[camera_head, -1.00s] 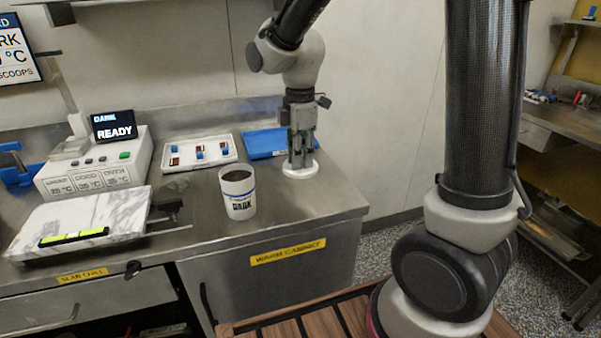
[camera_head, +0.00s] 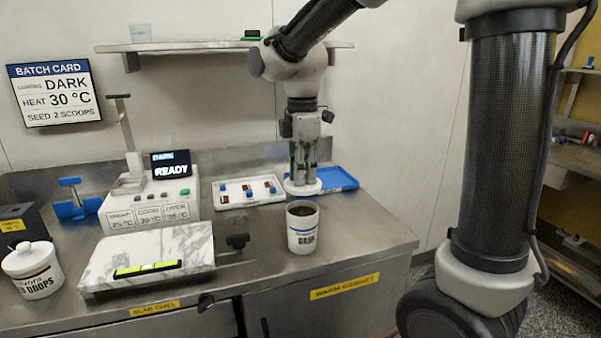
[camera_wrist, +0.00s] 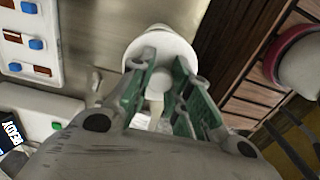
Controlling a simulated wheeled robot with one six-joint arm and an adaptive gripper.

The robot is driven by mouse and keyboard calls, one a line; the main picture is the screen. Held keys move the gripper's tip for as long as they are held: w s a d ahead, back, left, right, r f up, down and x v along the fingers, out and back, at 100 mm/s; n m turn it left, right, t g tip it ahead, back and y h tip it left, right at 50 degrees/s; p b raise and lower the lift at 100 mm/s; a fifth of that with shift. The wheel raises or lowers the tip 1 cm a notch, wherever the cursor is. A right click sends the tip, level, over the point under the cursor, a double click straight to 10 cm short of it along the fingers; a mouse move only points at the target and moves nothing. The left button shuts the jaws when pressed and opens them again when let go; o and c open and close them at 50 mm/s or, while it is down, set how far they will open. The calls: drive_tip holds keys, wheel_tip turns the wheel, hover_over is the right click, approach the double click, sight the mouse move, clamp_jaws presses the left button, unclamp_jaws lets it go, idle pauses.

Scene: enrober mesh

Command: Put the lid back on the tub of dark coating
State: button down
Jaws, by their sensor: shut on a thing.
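The tub of dark coating (camera_head: 302,234) stands upright on the steel counter, white with a dark label band. Its top is open and dark coating shows inside. My gripper (camera_head: 303,180) points down and is shut on the round white lid (camera_head: 291,189). In the head view the lid appears just above and behind the tub's rim, apart from it; its exact height is hard to tell. In the wrist view the lid (camera_wrist: 178,50) sits level between the fingers of my gripper (camera_wrist: 160,85). The lid's handle is mostly hidden by the fingers.
A white tray with blue-handled pieces (camera_head: 222,203) and a blue tray (camera_head: 343,180) lie behind the tub. A marble slab (camera_head: 180,243), a machine reading READY (camera_head: 150,212) and a lidded white jar (camera_head: 33,277) stand to the left. A shelf (camera_head: 200,47) hangs above.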

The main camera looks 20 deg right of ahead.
drive_tip(key=shift+f, duration=3)
drive_tip(key=shift+f, duration=0.15)
drive_tip(key=c, duration=0.8)
unclamp_jaws()
drive_tip(key=shift+o, duration=0.2)
drive_tip(key=shift+r, duration=3.5)
